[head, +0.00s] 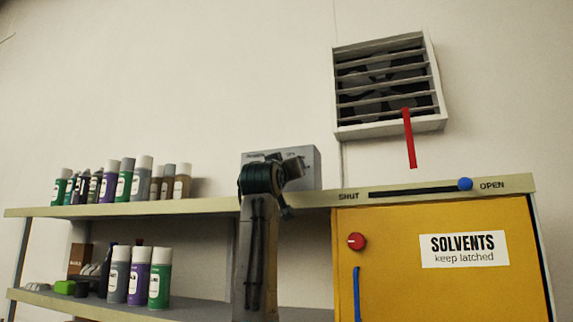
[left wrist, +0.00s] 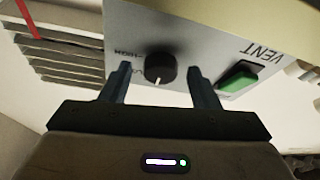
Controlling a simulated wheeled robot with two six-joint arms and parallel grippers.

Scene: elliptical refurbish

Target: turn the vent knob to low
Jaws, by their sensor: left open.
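The vent knob (left wrist: 160,68) is round and black, on the face of a grey control box (head: 307,165) that stands on the upper shelf. Its white pointer mark points toward the bottom of the left wrist picture, where the box appears upside down. Small lettering beside the knob is partly hidden and hard to read. My left gripper (left wrist: 159,75) is open, with one finger on each side of the knob; I see no contact. In the head view my left arm (head: 262,200) hides much of the box face and the knob. My right gripper is not in view.
A green rocker switch (left wrist: 238,81) sits beside the knob under the VENT label. Several spray cans (head: 143,177) stand left on the upper shelf (head: 110,210). A yellow solvents cabinet (head: 440,290) and a blue-knobbed slider (head: 465,184) are right. A louvred vent (head: 388,128) with a red strip hangs above.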

